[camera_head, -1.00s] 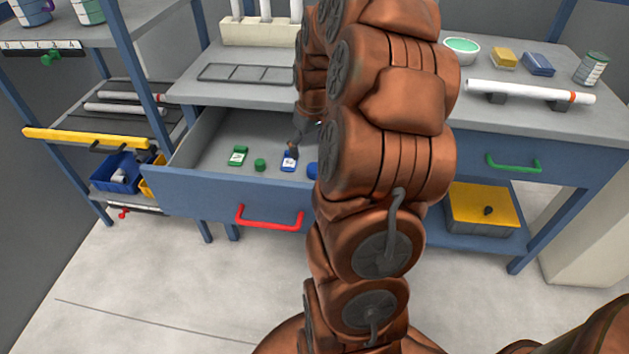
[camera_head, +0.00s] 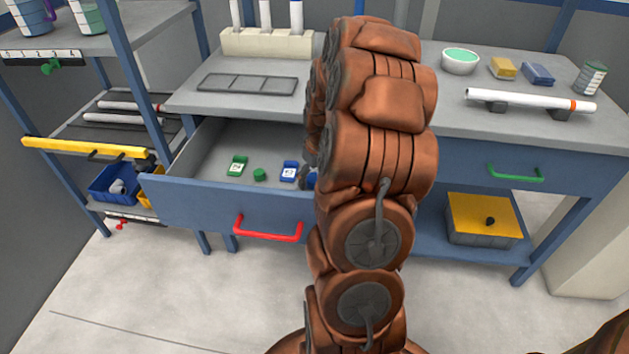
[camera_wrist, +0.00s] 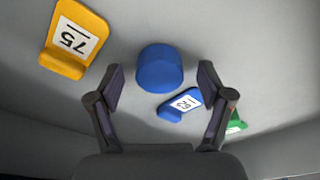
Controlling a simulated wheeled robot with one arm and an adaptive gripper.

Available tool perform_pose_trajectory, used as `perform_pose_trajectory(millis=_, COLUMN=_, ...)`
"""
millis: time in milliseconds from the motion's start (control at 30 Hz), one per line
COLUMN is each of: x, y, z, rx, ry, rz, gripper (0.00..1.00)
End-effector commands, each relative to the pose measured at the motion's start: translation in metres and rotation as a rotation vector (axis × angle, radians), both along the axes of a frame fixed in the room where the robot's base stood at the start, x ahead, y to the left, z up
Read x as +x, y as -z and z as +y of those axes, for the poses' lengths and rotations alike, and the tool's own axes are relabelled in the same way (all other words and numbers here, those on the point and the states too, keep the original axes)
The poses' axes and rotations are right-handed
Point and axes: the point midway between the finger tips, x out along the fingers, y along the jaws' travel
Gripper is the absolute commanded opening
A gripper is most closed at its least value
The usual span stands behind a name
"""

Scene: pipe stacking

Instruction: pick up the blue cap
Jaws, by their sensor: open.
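The blue cap (camera_wrist: 160,68) is a short, round blue piece standing in the open drawer (camera_head: 215,203). In the wrist view it lies just beyond and between the fingertips of my gripper (camera_wrist: 158,85), not touching either finger. My gripper is open and empty. In the head view my arm hides most of the blue cap; only a sliver of blue (camera_head: 311,180) shows beside my gripper (camera_head: 306,178), whose fingers are hard to make out there.
A blue marker (camera_wrist: 180,104) numbered 125 or similar lies close to the cap. A yellow marker (camera_wrist: 74,38) reads 75. A green marker (camera_head: 237,166) and a green cap (camera_head: 260,174) sit left in the drawer. The drawer's front wall is near my gripper.

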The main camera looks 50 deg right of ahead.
Motion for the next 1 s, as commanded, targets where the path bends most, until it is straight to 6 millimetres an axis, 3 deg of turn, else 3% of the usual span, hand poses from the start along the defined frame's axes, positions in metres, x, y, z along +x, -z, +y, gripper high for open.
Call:
perform_pose_trajectory(millis=200, x=0.0003, y=0.0002, z=-0.0003, rx=-0.001, ry=0.000, rz=-0.001, gripper=0.77)
perform_pose_trajectory(millis=667, x=0.0004, y=0.0000, z=-0.0003, rx=-0.001, ry=0.000, rz=-0.001, gripper=0.30)
perform_pose_trajectory(millis=1000, x=0.0007, y=-0.0045, z=-0.0004, rx=-0.002, ry=-0.001, rz=-0.002, gripper=0.30)
